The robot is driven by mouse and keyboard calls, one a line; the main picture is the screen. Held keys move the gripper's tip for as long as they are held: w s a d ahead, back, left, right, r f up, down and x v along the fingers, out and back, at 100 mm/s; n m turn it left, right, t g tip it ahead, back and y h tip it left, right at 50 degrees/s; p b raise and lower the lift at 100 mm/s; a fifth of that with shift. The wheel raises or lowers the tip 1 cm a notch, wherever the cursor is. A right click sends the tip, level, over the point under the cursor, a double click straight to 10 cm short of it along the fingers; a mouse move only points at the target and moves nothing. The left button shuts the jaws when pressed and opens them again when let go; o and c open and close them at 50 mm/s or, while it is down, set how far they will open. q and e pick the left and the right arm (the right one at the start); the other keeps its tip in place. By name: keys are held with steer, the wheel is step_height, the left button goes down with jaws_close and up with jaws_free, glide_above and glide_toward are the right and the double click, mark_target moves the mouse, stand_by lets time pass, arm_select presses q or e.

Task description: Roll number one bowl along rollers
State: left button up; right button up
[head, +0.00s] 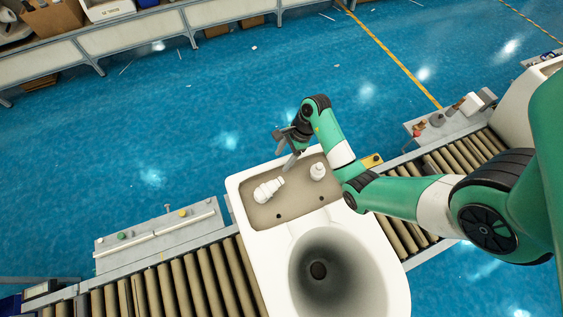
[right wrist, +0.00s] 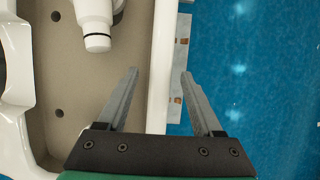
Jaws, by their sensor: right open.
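A white toilet bowl (head: 377,270) with an open, lidless tank sits on the roller conveyor (head: 182,285). The tank (head: 236,190) holds two white fittings, a longer one (head: 268,190) and a smaller one (head: 317,171). My right gripper (head: 287,150) is at the tank's far rim in the head view. In the right wrist view the right gripper (right wrist: 158,95) is open, with the tank's white wall (right wrist: 160,60) between its two fingers. One finger is over the tank's inside, the other over the outside. I cannot tell whether they touch the wall. My left gripper is not in view.
A control panel with buttons (head: 155,235) runs along the conveyor's far side at left. Another panel (head: 450,120) stands at right, near a second white ceramic piece (head: 530,105) on the rollers. Blue floor (head: 190,130) lies beyond, with shelving at the back.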

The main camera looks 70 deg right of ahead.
steer(key=shift+x, duration=0.95)
jaws_close()
steer(key=shift+r, duration=0.1)
stand_by(0.6)
